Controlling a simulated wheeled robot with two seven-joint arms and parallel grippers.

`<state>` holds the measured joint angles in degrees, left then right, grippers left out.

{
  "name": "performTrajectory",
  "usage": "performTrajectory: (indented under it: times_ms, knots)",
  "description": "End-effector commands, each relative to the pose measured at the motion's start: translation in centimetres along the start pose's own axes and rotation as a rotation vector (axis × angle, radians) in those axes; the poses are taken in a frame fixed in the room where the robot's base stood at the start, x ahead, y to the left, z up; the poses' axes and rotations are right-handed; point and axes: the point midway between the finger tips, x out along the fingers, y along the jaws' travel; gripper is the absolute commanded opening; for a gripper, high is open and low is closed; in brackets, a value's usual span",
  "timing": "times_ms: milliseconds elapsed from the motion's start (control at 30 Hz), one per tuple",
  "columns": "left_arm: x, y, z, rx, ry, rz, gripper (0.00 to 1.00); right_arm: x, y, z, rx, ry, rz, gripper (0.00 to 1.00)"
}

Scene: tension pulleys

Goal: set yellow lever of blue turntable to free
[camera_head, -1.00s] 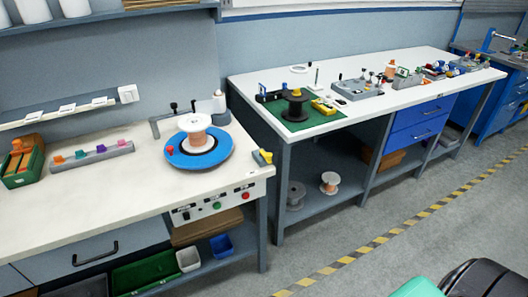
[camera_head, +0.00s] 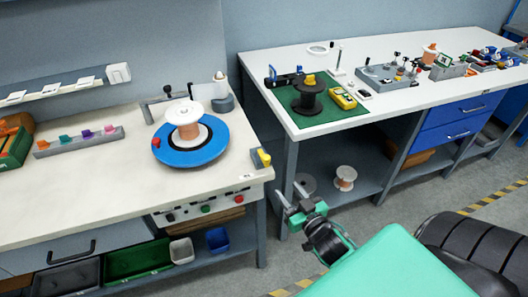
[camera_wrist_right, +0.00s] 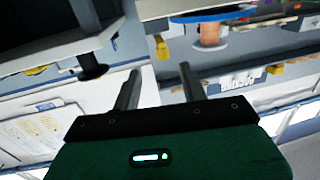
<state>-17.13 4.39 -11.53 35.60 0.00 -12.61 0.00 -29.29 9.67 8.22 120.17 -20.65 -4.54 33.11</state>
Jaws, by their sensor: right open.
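The blue turntable (camera_head: 218,152) sits on the left bench and carries a copper-coloured spool (camera_head: 187,131) with a white flange; a red knob (camera_head: 156,142) is at its left edge. A small yellow lever (camera_head: 264,156) on a grey block is at the bench's right front corner, beside the turntable. My right gripper (camera_head: 289,193) is open and empty, off the bench's right end, lower in the picture than the lever. In the right wrist view my open fingers (camera_wrist_right: 160,68) hold nothing; a blue disc (camera_wrist_right: 215,15) and copper spool (camera_wrist_right: 209,35) appear upside down. My left gripper is not in view.
A second bench (camera_head: 300,61) stands to the right, with a green mat (camera_head: 330,112), a black spool (camera_head: 308,95) and several fixtures. Spools lie on its lower shelf. Control knobs (camera_head: 206,208) line the left bench's front. A gap separates the benches.

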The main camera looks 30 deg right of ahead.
Motion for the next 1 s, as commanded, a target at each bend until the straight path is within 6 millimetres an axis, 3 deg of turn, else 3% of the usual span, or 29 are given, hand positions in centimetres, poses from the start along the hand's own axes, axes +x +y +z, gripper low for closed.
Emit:
performTrajectory:
  times_ms: [100, 267, 1000]
  knots:
    - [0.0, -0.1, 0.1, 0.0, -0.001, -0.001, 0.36, -0.1, 0.0, -1.8, -0.001, 0.033, -0.002, 0.43]
    - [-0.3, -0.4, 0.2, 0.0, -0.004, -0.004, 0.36, 1.0, 0.0, -2.2, -0.001, 0.038, -0.003, 0.43]
    - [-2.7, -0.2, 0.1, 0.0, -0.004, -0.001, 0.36, 12.3, -0.1, -2.5, -0.001, 0.036, -0.003, 0.43]
